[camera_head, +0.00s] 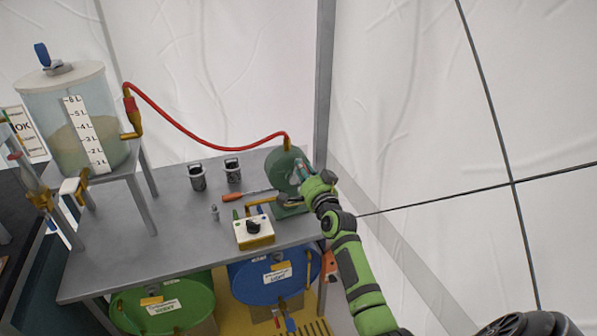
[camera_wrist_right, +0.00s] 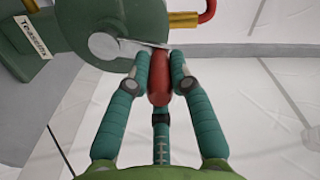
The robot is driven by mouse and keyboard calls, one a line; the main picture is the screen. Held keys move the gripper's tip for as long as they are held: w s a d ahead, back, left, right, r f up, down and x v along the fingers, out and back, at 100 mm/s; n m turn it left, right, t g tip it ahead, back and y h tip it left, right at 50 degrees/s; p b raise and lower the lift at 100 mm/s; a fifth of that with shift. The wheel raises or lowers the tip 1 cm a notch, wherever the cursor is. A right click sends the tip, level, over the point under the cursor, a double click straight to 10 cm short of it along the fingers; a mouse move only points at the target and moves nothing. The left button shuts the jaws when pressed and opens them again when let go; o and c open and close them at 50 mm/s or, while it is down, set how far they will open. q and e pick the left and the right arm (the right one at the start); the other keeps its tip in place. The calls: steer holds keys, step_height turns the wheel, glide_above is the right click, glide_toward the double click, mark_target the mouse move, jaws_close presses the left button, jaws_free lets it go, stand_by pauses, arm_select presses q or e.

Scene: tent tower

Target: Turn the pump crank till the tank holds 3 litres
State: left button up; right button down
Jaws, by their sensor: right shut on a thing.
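The clear tank (camera_head: 68,95) stands on a raised stand at the left, partly filled with murky liquid. Its white litre scale (camera_head: 85,135) runs up to 6 L; the liquid surface looks to be around the 3 to 4 marks, but I cannot read it exactly. The green pump (camera_head: 284,166) is at the table's right end; it also shows in the right wrist view (camera_wrist_right: 75,25). My right gripper (camera_wrist_right: 160,78) is shut on the red crank handle (camera_wrist_right: 159,88), at the end of the grey crank arm (camera_wrist_right: 112,47). My left gripper is out of view.
A red hose (camera_head: 190,125) joins the tank's brass fitting to the pump. On the grey table (camera_head: 130,230) are two dark cups (camera_head: 197,178), a screwdriver (camera_head: 233,196) and a white box with a black knob (camera_head: 254,232).

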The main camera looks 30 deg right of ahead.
steer(key=s+d+f+m+b, duration=0.1)
steer(key=d+f+m+b, duration=0.4)
steer(key=m, duration=1.2)
steer(key=w+a+f+m+p, duration=0.1)
steer(key=a+f+m+p, duration=0.2)
steer(key=m, duration=1.2)
steer(key=shift+a+f, duration=1.55)
steer(key=shift+f, duration=0.2)
steer(key=shift+w, duration=0.1)
steer(key=c, duration=1.1)
jaws_free()
